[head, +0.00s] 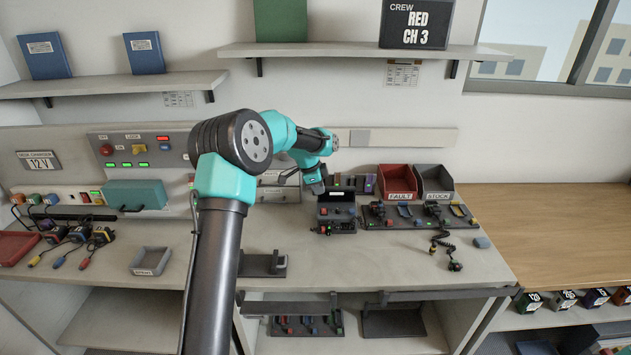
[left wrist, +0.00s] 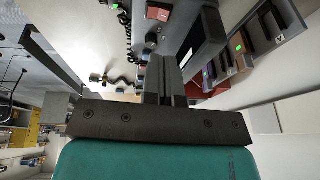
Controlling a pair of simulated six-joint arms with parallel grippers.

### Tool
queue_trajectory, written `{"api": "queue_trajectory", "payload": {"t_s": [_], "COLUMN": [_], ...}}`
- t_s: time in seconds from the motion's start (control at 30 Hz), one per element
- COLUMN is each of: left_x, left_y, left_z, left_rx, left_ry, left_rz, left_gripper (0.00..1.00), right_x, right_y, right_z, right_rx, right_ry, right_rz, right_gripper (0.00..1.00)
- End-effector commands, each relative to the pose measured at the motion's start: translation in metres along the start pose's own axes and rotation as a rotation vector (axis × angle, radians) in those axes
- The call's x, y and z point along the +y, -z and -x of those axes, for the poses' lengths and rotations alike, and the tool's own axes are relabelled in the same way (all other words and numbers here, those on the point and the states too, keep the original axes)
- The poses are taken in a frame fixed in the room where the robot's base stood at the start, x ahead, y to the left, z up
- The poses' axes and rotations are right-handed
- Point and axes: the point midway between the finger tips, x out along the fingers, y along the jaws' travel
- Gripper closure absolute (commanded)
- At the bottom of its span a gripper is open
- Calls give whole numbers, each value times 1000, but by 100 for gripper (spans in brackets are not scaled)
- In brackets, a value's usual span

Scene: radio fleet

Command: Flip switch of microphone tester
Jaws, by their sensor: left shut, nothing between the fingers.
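The microphone tester appears to be the dark box (head: 337,217) on the counter in the middle of the head view, with red and other small controls on its face. My left gripper (head: 317,188) hangs just above its back left part, pointing down. Its fingers are shut and empty. In the left wrist view the shut fingers (left wrist: 172,85) reach toward the dark box (left wrist: 205,48), partly covering it. Whether they touch it, and which way the switch is set, I cannot tell. My right gripper is in neither view.
Right of the tester is a panel of small parts (head: 415,215) with a red bin (head: 397,183) and a grey bin (head: 435,184) behind. A coiled-cord item (head: 454,265) lies in front. A grey tray (head: 151,260) and chargers stand left. Counter in front of the tester is mostly clear.

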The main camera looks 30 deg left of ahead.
Motion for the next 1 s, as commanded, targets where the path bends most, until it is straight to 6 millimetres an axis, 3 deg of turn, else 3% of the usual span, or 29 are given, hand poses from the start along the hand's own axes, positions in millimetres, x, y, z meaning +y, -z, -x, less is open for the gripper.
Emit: {"api": "queue_trajectory", "payload": {"t_s": [0.2, 0.43, 1.0], "left_x": [0, -5, -9], "left_y": [0, -8, -12], "left_z": [-39, -70, -83], "left_rx": [-1, 0, 0], "left_ry": [-2, 0, 1], "left_rz": [0, 1, 0], "left_gripper": [100, 100, 100], "right_x": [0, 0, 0], "right_y": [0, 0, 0], "right_z": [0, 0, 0], "right_rx": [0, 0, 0], "right_ry": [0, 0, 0], "right_rz": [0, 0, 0], "right_gripper": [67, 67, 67]}}
